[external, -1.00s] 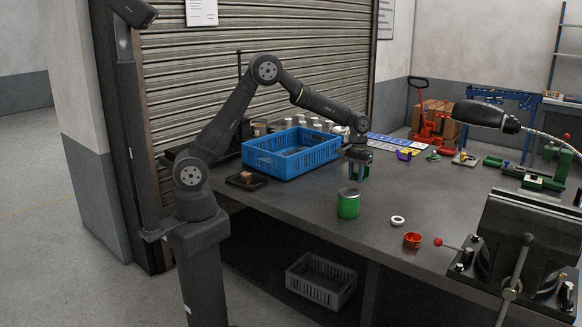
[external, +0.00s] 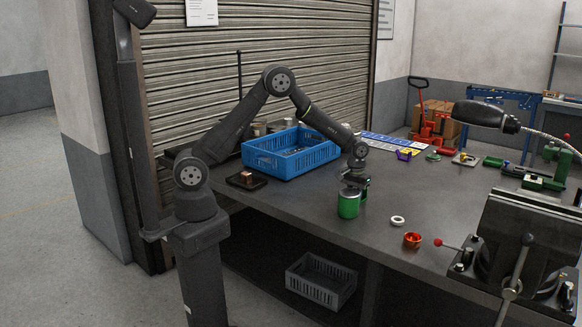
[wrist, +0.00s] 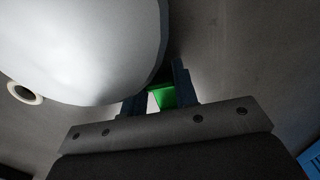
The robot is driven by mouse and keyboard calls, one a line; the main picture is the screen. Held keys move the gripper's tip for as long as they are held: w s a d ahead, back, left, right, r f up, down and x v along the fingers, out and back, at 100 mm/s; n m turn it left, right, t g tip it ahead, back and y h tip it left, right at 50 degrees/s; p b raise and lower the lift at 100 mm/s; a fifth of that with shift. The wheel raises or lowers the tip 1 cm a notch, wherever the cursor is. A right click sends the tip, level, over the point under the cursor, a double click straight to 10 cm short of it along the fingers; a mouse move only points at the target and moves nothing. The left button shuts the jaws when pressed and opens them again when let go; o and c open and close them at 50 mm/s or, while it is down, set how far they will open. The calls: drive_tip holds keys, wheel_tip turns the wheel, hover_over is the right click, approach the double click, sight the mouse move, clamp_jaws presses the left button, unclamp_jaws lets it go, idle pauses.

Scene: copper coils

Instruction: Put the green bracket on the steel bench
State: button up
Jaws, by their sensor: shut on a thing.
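My gripper (external: 361,186) is low over the steel bench (external: 440,195), just behind the green can and partly hidden by it. In the wrist view the two dark fingers (wrist: 158,92) are shut on the green bracket (wrist: 167,98); only a small part of it shows between them. In the external view the bracket is mostly hidden by the can and the gripper. I cannot tell whether it touches the bench.
The green can (external: 348,206) stands very close to the gripper; its pale top (wrist: 85,45) fills the wrist view's upper left. A blue crate (external: 290,160) stands behind left. The bench's right middle is clear.

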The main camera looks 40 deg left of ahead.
drive_tip(key=o, duration=1)
drive_tip(key=shift+f, duration=0.1)
wheel_tip(320, 180, up, 12)
wheel_tip(320, 180, down, 12)
drive_tip(key=shift+f, duration=0.2)
drive_tip(key=shift+r, duration=2.15)
